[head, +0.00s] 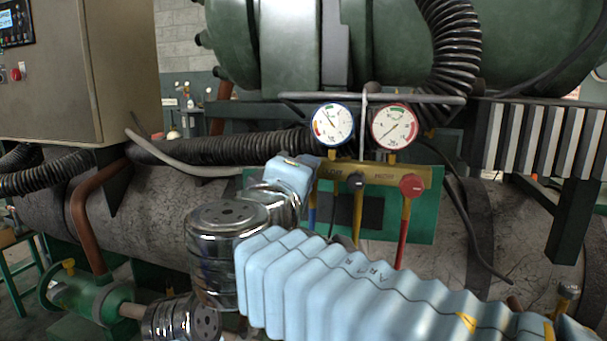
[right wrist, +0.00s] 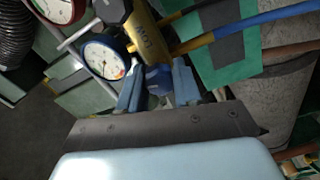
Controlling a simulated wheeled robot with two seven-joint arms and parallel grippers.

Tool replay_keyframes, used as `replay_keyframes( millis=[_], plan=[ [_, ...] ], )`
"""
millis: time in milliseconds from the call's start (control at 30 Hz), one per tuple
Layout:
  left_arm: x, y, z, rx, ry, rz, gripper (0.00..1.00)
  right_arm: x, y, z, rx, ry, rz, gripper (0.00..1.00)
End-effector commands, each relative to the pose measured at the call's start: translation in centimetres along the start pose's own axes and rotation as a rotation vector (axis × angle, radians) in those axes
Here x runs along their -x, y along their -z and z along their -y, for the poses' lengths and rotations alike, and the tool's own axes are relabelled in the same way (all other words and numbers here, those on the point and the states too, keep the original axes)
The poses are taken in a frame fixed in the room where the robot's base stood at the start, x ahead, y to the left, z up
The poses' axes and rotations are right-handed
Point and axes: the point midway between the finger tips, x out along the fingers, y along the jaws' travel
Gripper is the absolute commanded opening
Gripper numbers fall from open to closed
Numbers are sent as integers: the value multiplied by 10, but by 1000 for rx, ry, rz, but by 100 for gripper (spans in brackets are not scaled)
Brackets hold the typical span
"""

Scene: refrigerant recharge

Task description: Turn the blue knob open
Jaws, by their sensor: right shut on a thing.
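The brass manifold (head: 378,174) hangs on a green plate (head: 424,232), with a blue-rimmed gauge (head: 331,124) and a red-rimmed gauge (head: 395,127) above it. My right gripper (head: 311,163) is at the manifold's left end and hides the blue knob in the head view. In the right wrist view the blue knob (right wrist: 158,77) sits between the two fingers of my right gripper (right wrist: 158,88), which is shut on it. The knob's turn angle cannot be told. My left gripper is not in view.
A black knob (head: 356,182) and a red knob (head: 411,185) are on the manifold, close to my right gripper. A red hose (head: 403,238) and a blue hose (right wrist: 250,22) run from it. A grey bar (head: 440,99) crosses above. A large pipe (head: 170,205) lies behind.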

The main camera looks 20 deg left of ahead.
Motion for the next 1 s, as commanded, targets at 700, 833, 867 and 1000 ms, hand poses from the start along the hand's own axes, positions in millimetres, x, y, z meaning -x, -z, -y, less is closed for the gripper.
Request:
replay_keyframes(
  millis=[700,833,867,1000],
  plan=[
    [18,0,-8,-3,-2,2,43,0,1,1,466,2,-2,3],
    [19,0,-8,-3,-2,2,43,0,1,1,490,2,-2,3],
    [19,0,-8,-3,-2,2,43,0,1,1,493,2,-2,3],
    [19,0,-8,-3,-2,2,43,1,1,2,501,2,-2,3]
  ],
)
